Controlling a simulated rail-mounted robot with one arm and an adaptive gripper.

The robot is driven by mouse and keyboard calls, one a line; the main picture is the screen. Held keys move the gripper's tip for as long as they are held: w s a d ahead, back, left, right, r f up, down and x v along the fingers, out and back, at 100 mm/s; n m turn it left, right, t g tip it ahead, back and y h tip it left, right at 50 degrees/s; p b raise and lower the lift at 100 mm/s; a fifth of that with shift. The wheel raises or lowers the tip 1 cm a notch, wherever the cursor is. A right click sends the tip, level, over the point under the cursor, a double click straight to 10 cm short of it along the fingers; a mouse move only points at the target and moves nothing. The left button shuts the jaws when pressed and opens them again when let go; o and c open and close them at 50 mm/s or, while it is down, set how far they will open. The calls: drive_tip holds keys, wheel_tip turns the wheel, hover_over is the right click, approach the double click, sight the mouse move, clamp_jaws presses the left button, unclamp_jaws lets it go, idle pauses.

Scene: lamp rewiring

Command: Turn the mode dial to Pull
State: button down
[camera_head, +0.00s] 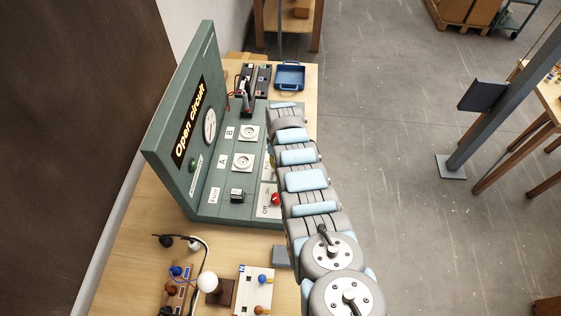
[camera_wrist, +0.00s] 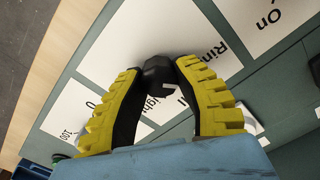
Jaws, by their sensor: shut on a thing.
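The mode dial (camera_wrist: 157,72) is a small black knob on a white label plate of the green test panel (camera_head: 215,205). My gripper (camera_wrist: 158,76), with yellow ribbed fingers and dark pads, is shut around the dial, one finger on each side. A pale mark shows at the dial's lower right edge; I cannot tell for sure which word it faces. Partly covered lettering around the dial reads "Rin", "ight" and "ll". In the head view my arm hides the dial, and only a bit of yellow finger shows beside the panel.
The panel carries a lit "Open circuit" sign (camera_head: 190,122), a round gauge (camera_head: 210,126), sockets A (camera_head: 243,162) and B (camera_head: 249,133), and a red On/Off knob (camera_head: 276,199). A blue tray (camera_head: 290,76) stands behind. A white bulb (camera_head: 208,282) and wired parts lie in front.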

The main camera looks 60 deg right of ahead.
drive_tip(key=m+b, duration=0.1)
drive_tip(key=m, duration=0.5)
drive_tip(key=shift+f+b, duration=0.15)
drive_tip(key=shift+b, duration=0.2)
drive_tip(key=shift+m, duration=0.4)
drive_tip(key=c, duration=0.7)
unclamp_jaws()
drive_tip(key=shift+d, duration=0.1)
drive_tip(key=shift+r, duration=0.25)
wheel_tip(320, 180, up, 12)
drive_tip(key=shift+f, duration=0.15)
